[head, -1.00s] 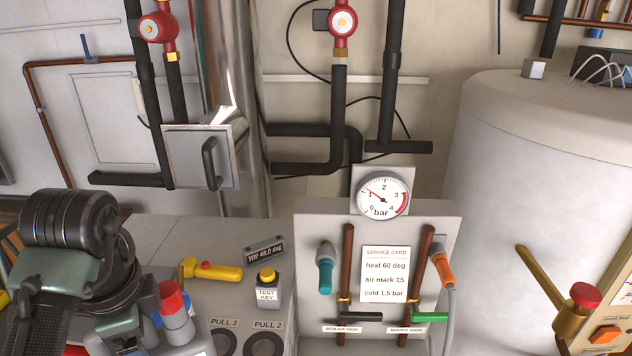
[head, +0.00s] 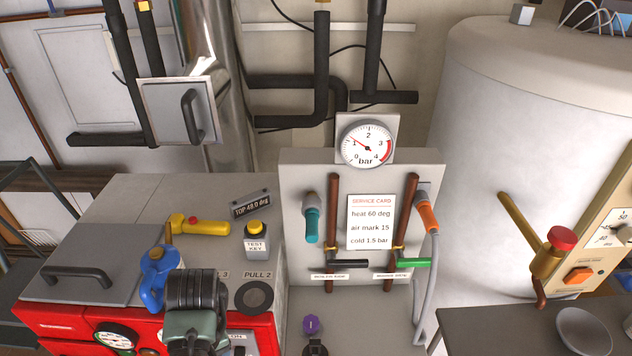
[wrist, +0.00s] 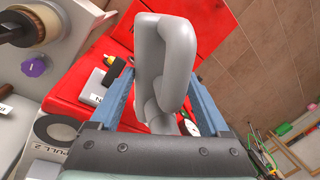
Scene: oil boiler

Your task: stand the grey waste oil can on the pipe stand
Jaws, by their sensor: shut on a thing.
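The grey can (wrist: 180,60) shows in the wrist view as a smooth grey loop handle standing up between my fingers. Its lower part is hidden behind the gripper's body. My gripper (wrist: 160,78) has its two blue fingers on either side of the handle and is shut on it. In the head view only my dark wrist shows, low in front of the red boiler front; the fingers and the can are hidden there. A dark metal frame (head: 14,247) stands at the far left edge; I cannot tell whether it is the pipe stand.
A blue can (head: 158,282) stands on the grey boiler top (head: 140,200), near a black-handled lid (head: 95,255) and a yellow torch-like tool (head: 205,226). The service panel (head: 300,180) rises mid-picture. A dark table (head: 490,325) with a bowl (head: 583,330) is at right.

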